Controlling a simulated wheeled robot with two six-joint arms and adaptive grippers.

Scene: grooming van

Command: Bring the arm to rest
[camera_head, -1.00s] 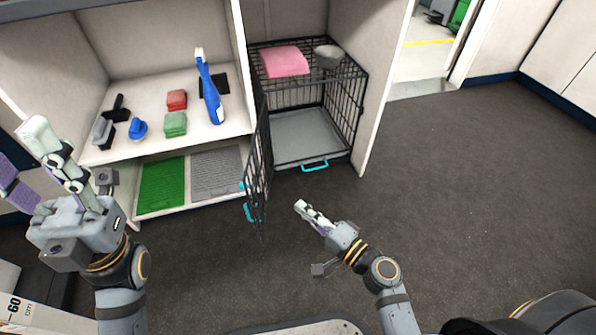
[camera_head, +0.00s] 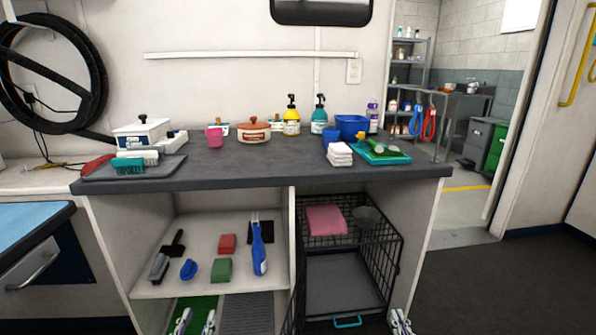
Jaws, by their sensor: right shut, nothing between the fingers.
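My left gripper (camera_head: 195,322) shows only its fingertips at the bottom edge, in front of the green mat on the low shelf. Its two fingers stand apart with nothing visible between them. My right gripper (camera_head: 400,322) shows only its fingertips at the bottom edge, right of the wire crate's front. It is shut and empty. The rest of both arms is out of view.
The black wire crate (camera_head: 394,262) stands under the counter (camera_head: 262,174), a pink towel (camera_head: 325,219) and grey bowl (camera_head: 367,216) on top. Grooming tools lie on the left shelf (camera_head: 205,267). Bottles and containers stand on the counter. Dark floor (camera_head: 500,285) at right is clear.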

